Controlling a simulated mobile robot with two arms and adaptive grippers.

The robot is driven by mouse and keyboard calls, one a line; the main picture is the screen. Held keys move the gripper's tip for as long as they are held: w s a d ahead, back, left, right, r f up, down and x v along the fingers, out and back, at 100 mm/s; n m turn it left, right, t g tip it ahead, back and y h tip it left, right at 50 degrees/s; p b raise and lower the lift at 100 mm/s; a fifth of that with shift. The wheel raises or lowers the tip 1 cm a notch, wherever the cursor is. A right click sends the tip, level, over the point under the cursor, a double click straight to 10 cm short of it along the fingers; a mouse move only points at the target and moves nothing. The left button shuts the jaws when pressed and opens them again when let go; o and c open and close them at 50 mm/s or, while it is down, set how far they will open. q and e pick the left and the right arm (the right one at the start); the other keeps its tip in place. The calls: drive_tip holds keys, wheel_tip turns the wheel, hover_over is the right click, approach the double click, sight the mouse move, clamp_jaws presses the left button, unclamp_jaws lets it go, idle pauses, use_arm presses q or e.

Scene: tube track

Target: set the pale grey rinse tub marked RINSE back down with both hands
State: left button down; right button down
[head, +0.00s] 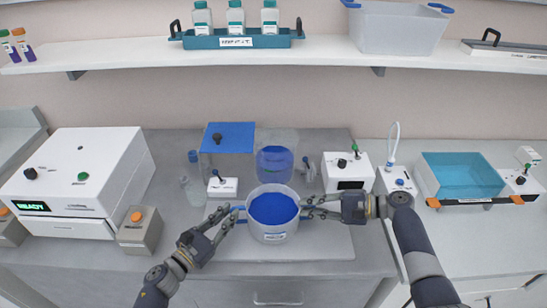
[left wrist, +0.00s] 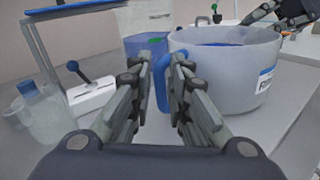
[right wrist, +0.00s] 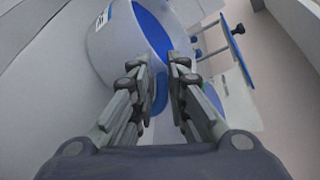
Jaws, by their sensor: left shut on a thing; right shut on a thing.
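The pale grey rinse tub (head: 272,234) is round, holds blue liquid, and carries a white label on its front. In the head view it is between my two grippers over the light board on the counter. My left gripper (head: 234,213) is shut on the tub's blue left handle (left wrist: 163,84). My right gripper (head: 308,206) is shut on the handle at the other side, also blue in the right wrist view (right wrist: 160,90). The tub looks about level. I cannot tell whether its base touches the board.
A clear vessel with blue contents (head: 275,165) stands just behind the tub. A blue-topped stand (head: 229,136) and small bottles are to the left. A white box with a black knob (head: 347,171) is to the right. The light board (head: 325,244) is bare in front.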

use_arm(q)
drive_tip(key=shift+d+r, duration=0.35)
drive_tip(key=shift+d, duration=0.15)
use_arm(e)
drive_tip(key=shift+s+a, duration=0.1)
drive_tip(key=shift+a, duration=0.25)
use_arm(q)
drive_tip(key=c, duration=1.5)
unclamp_jaws()
drive_tip(key=shift+o, duration=0.3)
drive_tip(key=shift+s+a+f, duration=0.1)
use_arm(e)
drive_tip(key=shift+d+r, duration=0.1)
use_arm(q)
drive_tip(key=shift+a+f, duration=0.1)
drive_tip(key=shift+a, duration=0.1)
drive_tip(key=v, duration=1.2)
use_arm(e)
drive_tip(key=shift+d, duration=0.2)
drive_tip(key=c, duration=1.5)
unclamp_jaws()
drive_tip(key=shift+c, duration=0.2)
